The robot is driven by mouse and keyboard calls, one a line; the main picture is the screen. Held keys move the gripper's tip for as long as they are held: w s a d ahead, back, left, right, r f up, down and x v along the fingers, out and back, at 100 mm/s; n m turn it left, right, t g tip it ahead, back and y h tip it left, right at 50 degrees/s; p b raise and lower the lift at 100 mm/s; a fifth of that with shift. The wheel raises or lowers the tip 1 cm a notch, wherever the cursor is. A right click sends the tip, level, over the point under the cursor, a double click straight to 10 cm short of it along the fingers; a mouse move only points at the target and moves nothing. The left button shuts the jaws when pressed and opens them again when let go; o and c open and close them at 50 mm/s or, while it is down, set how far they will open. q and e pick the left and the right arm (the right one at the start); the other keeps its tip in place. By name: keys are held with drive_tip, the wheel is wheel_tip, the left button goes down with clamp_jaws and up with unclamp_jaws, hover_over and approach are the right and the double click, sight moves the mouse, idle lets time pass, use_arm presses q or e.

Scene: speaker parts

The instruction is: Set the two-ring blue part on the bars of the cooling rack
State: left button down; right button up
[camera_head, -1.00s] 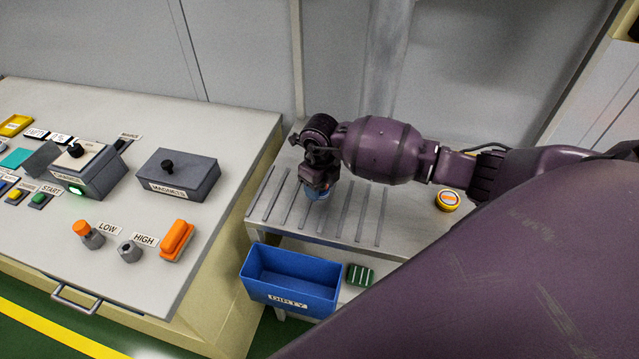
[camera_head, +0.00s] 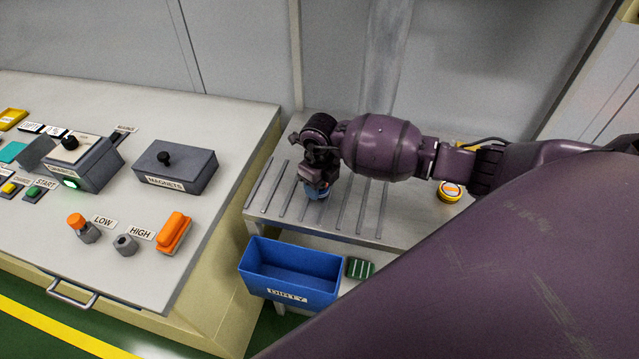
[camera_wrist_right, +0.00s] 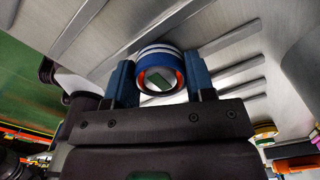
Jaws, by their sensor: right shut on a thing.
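The blue part (camera_wrist_right: 160,55) with two pale rings sits between the fingers of my right gripper (camera_wrist_right: 161,80) in the right wrist view. The gripper is shut on it. Its hollow middle shows an orange inner edge. In the head view the blue part (camera_head: 316,190) shows just below my right gripper (camera_head: 317,184), over the cooling rack (camera_head: 380,215) among its bars. I cannot tell whether the part touches the bars. My left gripper is not in view.
A yellow-orange round part (camera_head: 449,191) stands right of the bars. A blue DIRTY bin (camera_head: 290,272) and a green striped block (camera_head: 360,268) are in front of and below the rack. The control desk (camera_head: 60,300) with the MAGNETS box (camera_head: 176,168) is at left.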

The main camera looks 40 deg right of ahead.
drive_tip(key=shift+f, duration=0.25)
drive_tip(key=o, duration=1.1)
drive_tip(key=shift+o, duration=0.2)
wheel_tip(320, 180, up, 11)
drive_tip(key=shift+f, duration=0.1)
